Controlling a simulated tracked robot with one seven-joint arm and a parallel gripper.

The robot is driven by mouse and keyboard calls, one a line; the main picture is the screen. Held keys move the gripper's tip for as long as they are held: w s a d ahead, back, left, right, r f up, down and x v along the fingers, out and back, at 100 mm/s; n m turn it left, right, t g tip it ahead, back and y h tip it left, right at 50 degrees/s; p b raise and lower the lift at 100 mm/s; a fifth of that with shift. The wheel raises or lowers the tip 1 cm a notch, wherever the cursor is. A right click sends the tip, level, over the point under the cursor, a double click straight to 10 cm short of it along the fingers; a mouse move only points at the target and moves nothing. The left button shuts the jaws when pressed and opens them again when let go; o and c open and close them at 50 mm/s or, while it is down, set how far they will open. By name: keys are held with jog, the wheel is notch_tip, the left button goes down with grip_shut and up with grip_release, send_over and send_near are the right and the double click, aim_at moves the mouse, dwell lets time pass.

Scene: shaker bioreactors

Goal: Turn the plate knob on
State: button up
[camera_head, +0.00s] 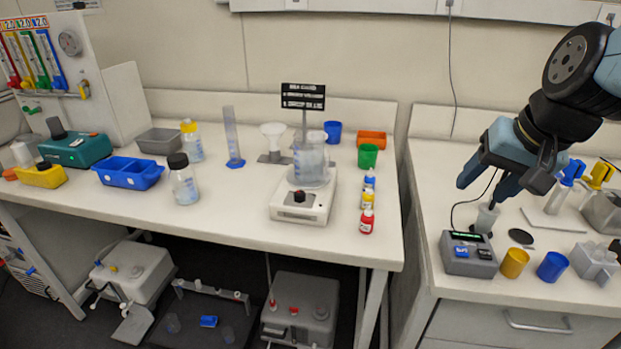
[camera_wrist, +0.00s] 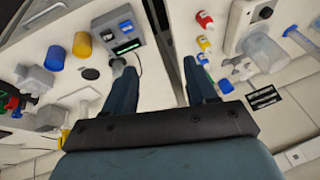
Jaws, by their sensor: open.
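The plate (camera_head: 287,207) is a white hotplate unit on the left bench with a dark knob (camera_head: 299,196) on its front face. A clear beaker (camera_head: 311,165) stands on its top, and a black sign is on a post behind it. In the wrist view the plate (camera_wrist: 240,22) is at the upper right with its dark knob (camera_wrist: 265,12) showing. My gripper (camera_head: 492,193) is over the right bench, well to the right of the plate, fingers pointing down. It is open, and its two fingers also show in the wrist view (camera_wrist: 158,75) with nothing held between them.
A grey meter (camera_head: 468,256) and a small probe cup stand below my gripper. Yellow (camera_head: 515,263) and blue (camera_head: 552,266) cups are beside them. Small dropper bottles (camera_head: 367,205) line the plate's right side. A gap separates the two benches.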

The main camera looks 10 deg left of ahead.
jog(key=shift+s+d+r+n+t+h, duration=0.6)
jog(key=shift+s+d+r+n+h, duration=0.35)
jog(key=shift+s+d, duration=0.75)
jog(key=n+g, duration=0.6)
jog(key=n, duration=1.2)
send_over(300, 193)
notch_tip(300, 193, down, 5)
jog(key=shift+m, duration=0.25)
notch_tip(300, 193, down, 14)
jog(key=shift+r, duration=0.15)
jog(key=shift+c, duration=0.3)
jog(key=c, duration=1)
